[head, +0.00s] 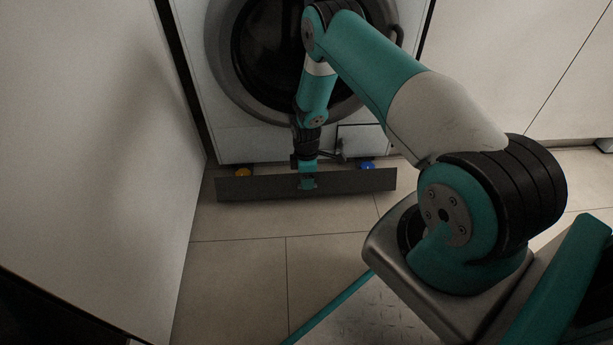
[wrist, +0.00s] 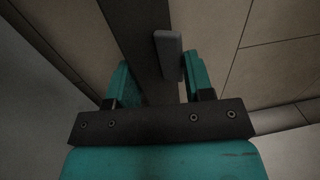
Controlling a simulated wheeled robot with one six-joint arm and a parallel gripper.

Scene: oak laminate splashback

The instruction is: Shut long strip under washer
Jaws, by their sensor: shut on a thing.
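The long strip (head: 250,188) is a dark grey board at floor level in front of the washer (head: 235,140), and it runs across the washer's width. It stands out from the washer's bottom edge, with an opening visible above and behind it. My gripper (head: 308,182) reaches down to the strip's middle and is shut on it. In the wrist view the strip (wrist: 138,30) runs up between the two teal fingers of my gripper (wrist: 160,80). A lighter grey bar (wrist: 168,52) sits on the strip beside the right finger. The exact contact is partly hidden.
An orange piece (head: 243,172) and a blue piece (head: 367,165) show under the washer, behind the strip. A rectangular flap (head: 362,142) is on the washer's lower right. White cabinet panels (head: 90,150) stand at left and right. The tiled floor (head: 235,265) in front is clear.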

